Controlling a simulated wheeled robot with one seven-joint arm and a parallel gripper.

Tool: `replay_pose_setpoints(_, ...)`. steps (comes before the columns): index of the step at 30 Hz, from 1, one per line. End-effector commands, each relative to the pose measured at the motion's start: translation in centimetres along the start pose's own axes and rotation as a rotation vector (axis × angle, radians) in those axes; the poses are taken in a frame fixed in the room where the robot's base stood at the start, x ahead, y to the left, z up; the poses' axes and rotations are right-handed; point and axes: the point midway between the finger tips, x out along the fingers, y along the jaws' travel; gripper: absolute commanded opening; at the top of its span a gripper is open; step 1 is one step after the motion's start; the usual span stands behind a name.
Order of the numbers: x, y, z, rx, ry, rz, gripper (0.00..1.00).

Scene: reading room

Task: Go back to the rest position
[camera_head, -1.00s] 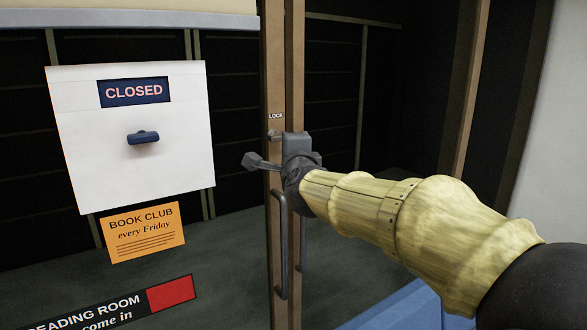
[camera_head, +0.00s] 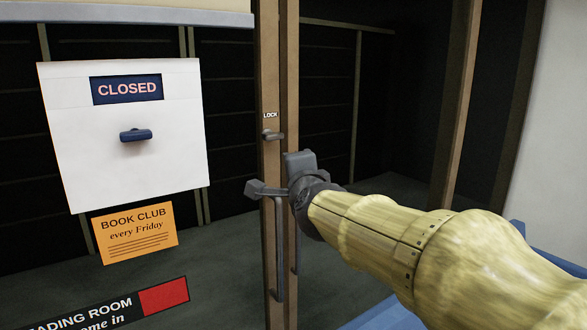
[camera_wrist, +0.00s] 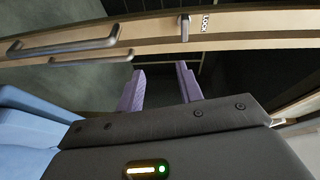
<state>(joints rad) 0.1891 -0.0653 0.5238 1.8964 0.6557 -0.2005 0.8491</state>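My gripper (camera_head: 277,174) is in front of the door frame, just below the lock lever and beside the top of the door handle. In the wrist view its two purple fingers (camera_wrist: 158,80) stand apart with nothing between them, so it is open and empty. The small metal lock lever (camera_head: 272,135) sits under the LOCK label on the wooden door frame. The lever also shows in the wrist view (camera_wrist: 185,28), beyond the fingertips and apart from them. My arm reaches in from the lower right.
A long vertical door handle (camera_head: 279,260) is close to my gripper. A white sign board (camera_head: 170,170) reading CLOSED, with a blue knob (camera_head: 136,135), hangs left of it. An orange BOOK CLUB notice (camera_head: 134,233) is below. Something blue (camera_head: 392,312) lies under my arm.

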Motion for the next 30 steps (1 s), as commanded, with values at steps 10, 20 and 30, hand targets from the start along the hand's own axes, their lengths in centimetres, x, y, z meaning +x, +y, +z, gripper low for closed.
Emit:
replay_pose_setpoints(10, -4.2, 19.4, -3.7, -0.612, -0.228, 0.513, 0.36)
replay_pose_setpoints(20, -16.8, 34.0, -6.3, -1.024, -0.699, 0.921, 0.36)
replay_pose_setpoints(30, -21.0, 36.8, -6.7, -1.106, -0.868, 1.001, 0.36)
